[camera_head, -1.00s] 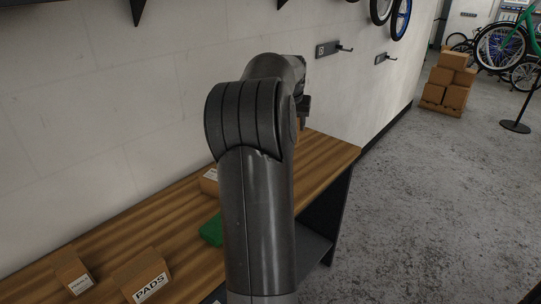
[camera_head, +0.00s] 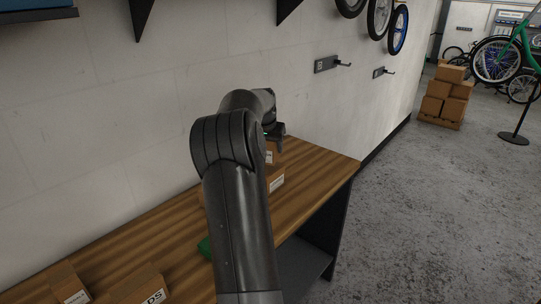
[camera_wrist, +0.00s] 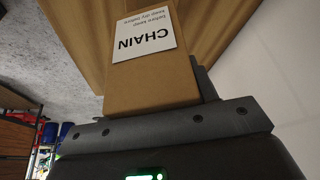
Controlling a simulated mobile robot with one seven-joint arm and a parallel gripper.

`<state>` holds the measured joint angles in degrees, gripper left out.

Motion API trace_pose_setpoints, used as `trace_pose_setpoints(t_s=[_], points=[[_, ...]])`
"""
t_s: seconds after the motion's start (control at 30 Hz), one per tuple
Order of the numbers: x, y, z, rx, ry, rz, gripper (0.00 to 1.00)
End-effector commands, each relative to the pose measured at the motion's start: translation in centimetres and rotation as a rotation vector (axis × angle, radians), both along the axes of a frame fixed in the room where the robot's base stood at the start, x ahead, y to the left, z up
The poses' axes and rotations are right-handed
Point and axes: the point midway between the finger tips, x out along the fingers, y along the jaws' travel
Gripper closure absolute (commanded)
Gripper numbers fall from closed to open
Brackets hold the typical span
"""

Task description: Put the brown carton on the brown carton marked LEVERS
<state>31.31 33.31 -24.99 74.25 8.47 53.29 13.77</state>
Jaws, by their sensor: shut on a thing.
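My gripper (camera_head: 272,132) is shut on a brown carton (camera_head: 270,151) above the far part of the wooden bench. In the wrist view the held carton (camera_wrist: 155,82) shows a white label reading CHAIN, upside down. Another brown carton (camera_head: 276,181) with a white label stands on the bench, below the held one in the picture. Its label is too small to read, so I cannot tell whether it says LEVERS. My arm hides part of it. I cannot see any gap or contact between the two cartons.
Two cartons, one marked PADS (camera_head: 148,287) and a smaller one (camera_head: 70,289), stand on the near bench (camera_head: 318,163). A green thing (camera_head: 204,247) is mostly hidden by my arm. The wall has hooks (camera_head: 326,64). Stacked cartons (camera_head: 440,95) stand on the floor far right.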

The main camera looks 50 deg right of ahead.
Motion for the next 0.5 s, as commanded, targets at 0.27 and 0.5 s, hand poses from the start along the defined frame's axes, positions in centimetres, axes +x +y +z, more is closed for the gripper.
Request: trace_pose_setpoints(t_s=[0.27, 0.5], points=[[-0.1, 0.0, -3.6, 0.001, 0.002, 0.000, 0.76], [0.0, 0.0, -3.6, 0.001, 0.000, 0.000, 0.76]])
